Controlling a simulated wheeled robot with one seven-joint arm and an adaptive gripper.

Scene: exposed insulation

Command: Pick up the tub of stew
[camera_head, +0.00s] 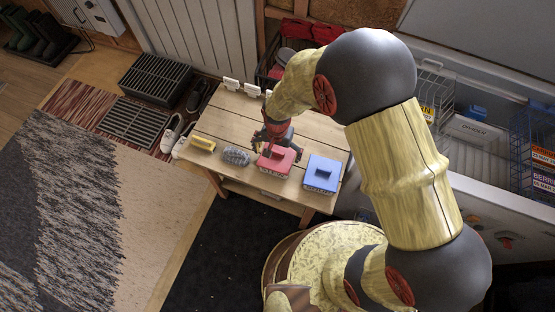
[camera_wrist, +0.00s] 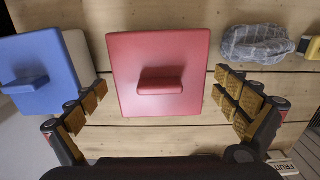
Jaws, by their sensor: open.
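A tub with a square red lid (camera_head: 277,161) stands on the wooden bench, and the lid with its raised handle fills the middle of the wrist view (camera_wrist: 160,100). A tub with a blue lid (camera_head: 322,172) stands to its right; in the wrist view it is at the left (camera_wrist: 38,72). I cannot read which tub holds stew. My gripper (camera_head: 277,140) is above the red-lidded tub. In the wrist view its open fingers (camera_wrist: 163,98) are apart on either side of the red lid, with nothing held between them.
A grey wrapped bundle (camera_head: 236,156) and a yellow object (camera_head: 203,144) lie left of the red lid on the bench (camera_head: 215,118). Wire baskets (camera_head: 435,90) stand at the right. A rug (camera_head: 60,200) covers the floor at left.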

